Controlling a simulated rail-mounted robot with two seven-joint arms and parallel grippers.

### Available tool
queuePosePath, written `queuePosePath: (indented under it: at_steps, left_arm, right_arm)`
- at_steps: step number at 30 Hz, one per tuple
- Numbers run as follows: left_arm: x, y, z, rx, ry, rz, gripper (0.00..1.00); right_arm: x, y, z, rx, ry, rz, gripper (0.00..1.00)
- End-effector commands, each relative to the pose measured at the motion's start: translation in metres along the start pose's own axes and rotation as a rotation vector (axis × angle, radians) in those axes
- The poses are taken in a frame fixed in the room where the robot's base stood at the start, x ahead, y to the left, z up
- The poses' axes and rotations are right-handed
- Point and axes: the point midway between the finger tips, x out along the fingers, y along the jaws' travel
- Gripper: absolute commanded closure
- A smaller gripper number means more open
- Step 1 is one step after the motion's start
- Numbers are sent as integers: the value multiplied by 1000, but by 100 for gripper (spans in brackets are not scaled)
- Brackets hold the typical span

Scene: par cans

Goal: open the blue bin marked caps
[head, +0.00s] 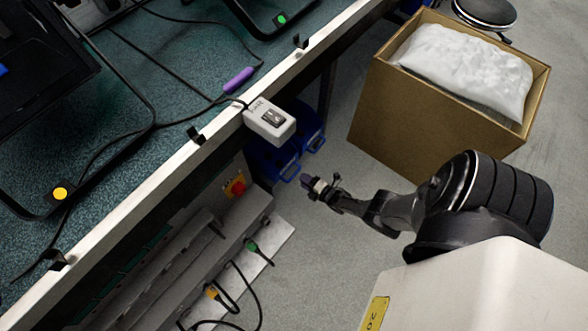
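Two blue bins sit low under the bench edge: a nearer one (263,166) and one behind it (314,140). Both are partly hidden by the bench and a grey switch box. I cannot read a caps mark on either, nor tell whether their lids are open. My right gripper (307,181) comes in from the right, its small dark tip just right of the nearer bin's front. A narrow gap seems to lie between them, though contact is hard to judge. Its finger opening is too small to make out. My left gripper is out of view.
The grey switch box (270,121) hangs at the bench edge above the bins. A cardboard box (420,110) with a white bag (465,70) stands right. A grey rail with cables (235,255) lies below the bench. Floor between bins and cardboard box is clear.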

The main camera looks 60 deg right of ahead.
Motion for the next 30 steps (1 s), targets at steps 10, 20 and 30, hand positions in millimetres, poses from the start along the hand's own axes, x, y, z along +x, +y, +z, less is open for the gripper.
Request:
queuePosePath:
  at_steps: [10,20,30]
  left_arm:
    - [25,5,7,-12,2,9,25]
    - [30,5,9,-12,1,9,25]
    - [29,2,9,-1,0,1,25]
  right_arm:
    - [50,-2,0,0,0,0,63]
    - [62,0,0,0,0,-1,63]
    - [62,0,0,1,0,-1,74]
